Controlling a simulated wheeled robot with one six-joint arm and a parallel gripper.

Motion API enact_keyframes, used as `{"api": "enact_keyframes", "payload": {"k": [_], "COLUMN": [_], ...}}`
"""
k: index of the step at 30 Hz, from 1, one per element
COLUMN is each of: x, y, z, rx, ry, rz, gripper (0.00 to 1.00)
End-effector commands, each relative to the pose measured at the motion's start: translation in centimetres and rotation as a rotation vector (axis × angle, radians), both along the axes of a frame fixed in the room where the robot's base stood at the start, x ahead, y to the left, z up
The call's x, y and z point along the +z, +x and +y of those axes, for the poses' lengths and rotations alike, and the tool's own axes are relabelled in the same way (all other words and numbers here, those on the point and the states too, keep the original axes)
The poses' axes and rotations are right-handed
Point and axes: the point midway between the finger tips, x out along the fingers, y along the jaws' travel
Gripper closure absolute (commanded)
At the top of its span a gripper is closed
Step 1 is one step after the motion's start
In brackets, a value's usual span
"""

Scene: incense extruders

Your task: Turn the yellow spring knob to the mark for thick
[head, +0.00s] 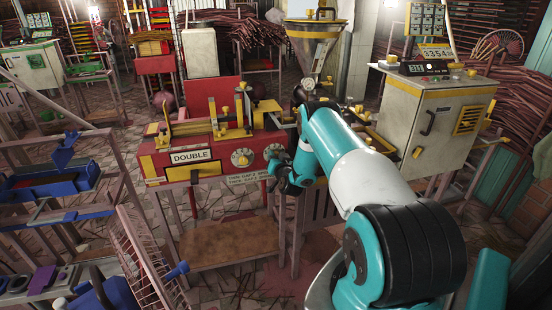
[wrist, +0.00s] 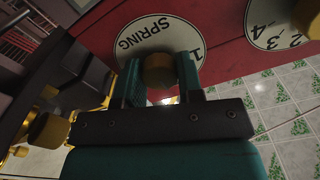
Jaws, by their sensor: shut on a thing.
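The yellow spring knob (wrist: 158,70) sits in front of a round white dial (wrist: 158,28) lettered SPRING on a red panel in the wrist view. A "1" shows at the dial's right edge; a mark for thick cannot be made out. My gripper (wrist: 160,80) has one finger on each side of the knob and is shut on it. My gripper and arm hide part of the machine's right end there.
Another white dial (wrist: 275,22), numbered 2-3-4, is close by on the red panel, with its own yellow knob (wrist: 308,16). Yellow-tipped parts (wrist: 45,130) stand at the left of the wrist view. A pale cabinet (head: 428,115) stands right of my arm.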

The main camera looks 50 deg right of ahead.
Motion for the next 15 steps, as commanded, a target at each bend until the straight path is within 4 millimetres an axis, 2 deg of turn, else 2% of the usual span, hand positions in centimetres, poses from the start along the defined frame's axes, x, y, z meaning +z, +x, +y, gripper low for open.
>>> {"api": "enact_keyframes", "payload": {"k": [8, 15], "x": [-0.15, -0.21], "y": [0.13, 0.13], "z": [0.02, 0.0], "rx": [0.004, 0.004], "ry": [0.078, 0.226], "rz": [-0.048, -0.139], "gripper": [0.89, 0.89]}}
